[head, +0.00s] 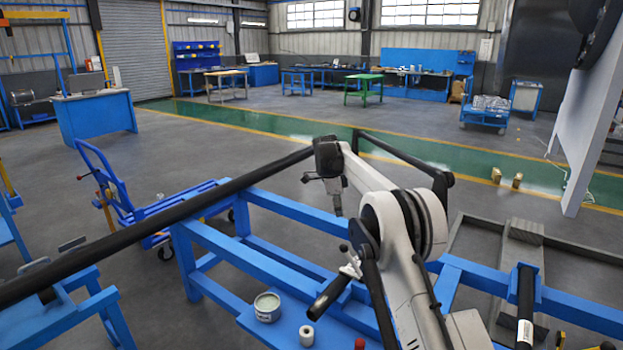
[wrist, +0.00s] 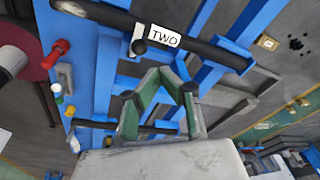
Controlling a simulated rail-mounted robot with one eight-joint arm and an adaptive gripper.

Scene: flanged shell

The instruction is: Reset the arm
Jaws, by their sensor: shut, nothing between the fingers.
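My arm (head: 405,255) rises from the lower middle of the head view and bends over the blue frame. My gripper (head: 338,208) hangs from its wrist, pointing down, small and dark there. In the wrist view my gripper (wrist: 163,73) shows close up, with green and grey fingers rising from a pale body. The fingers come together at the tips, with nothing held between them. A black bar labelled TWO (wrist: 200,47) crosses beyond the fingertips, apparently apart from them.
The blue frame (head: 215,248) surrounds my arm. A long black bar (head: 150,225) slants across the left. A blue trolley (head: 165,212) is behind left. Open floor (head: 260,140) lies beyond.

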